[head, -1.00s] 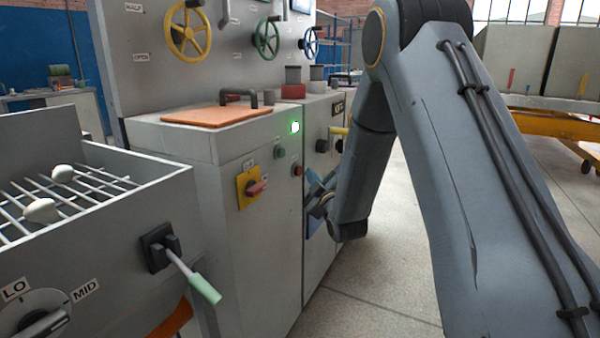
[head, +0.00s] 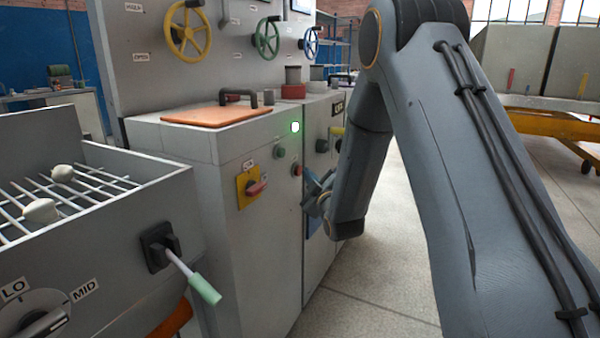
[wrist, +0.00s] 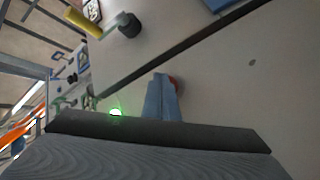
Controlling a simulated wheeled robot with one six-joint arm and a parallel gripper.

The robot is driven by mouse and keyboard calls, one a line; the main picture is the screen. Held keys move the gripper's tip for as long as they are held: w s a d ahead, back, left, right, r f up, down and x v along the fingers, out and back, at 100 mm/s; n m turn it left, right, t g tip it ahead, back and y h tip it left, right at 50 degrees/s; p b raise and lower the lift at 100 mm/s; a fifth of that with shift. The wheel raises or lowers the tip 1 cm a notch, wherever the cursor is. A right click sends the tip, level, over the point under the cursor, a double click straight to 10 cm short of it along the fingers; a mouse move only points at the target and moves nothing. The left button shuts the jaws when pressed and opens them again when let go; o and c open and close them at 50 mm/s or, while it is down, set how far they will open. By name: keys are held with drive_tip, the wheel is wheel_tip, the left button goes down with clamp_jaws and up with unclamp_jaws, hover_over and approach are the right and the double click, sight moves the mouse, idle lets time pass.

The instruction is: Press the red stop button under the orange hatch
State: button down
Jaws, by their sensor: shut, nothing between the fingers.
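The orange hatch (head: 210,115) lies closed on top of the grey cabinet, with a dark handle on it. A small red button (head: 297,170) is on the cabinet front, below and right of the hatch. My gripper (head: 307,178) is at the cabinet front just right of this button. In the wrist view my gripper's blue fingers (wrist: 161,78) are shut together with nothing between them. The red button (wrist: 175,84) shows partly behind their tips, the rest hidden. I cannot tell whether they touch it.
A green lamp (head: 295,127) glows above the button. A dark green button (head: 280,152) and a red switch on a yellow plate (head: 249,188) are to the left. A green-tipped lever (head: 204,288) sticks out at front left.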

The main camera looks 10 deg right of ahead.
drive_tip(key=shift+w+a, duration=0.25)
drive_tip(key=shift+a, duration=0.15)
idle(0.6)
drive_tip(key=shift+d, duration=0.1)
drive_tip(key=shift+s+d, duration=0.55)
drive_tip(key=shift+d, duration=0.05)
drive_tip(key=s+d, duration=0.1)
drive_tip(key=d, duration=0.1)
drive_tip(key=s+d+p, duration=0.1)
drive_tip(key=s+d, duration=0.1)
idle(0.7)
idle(0.4)
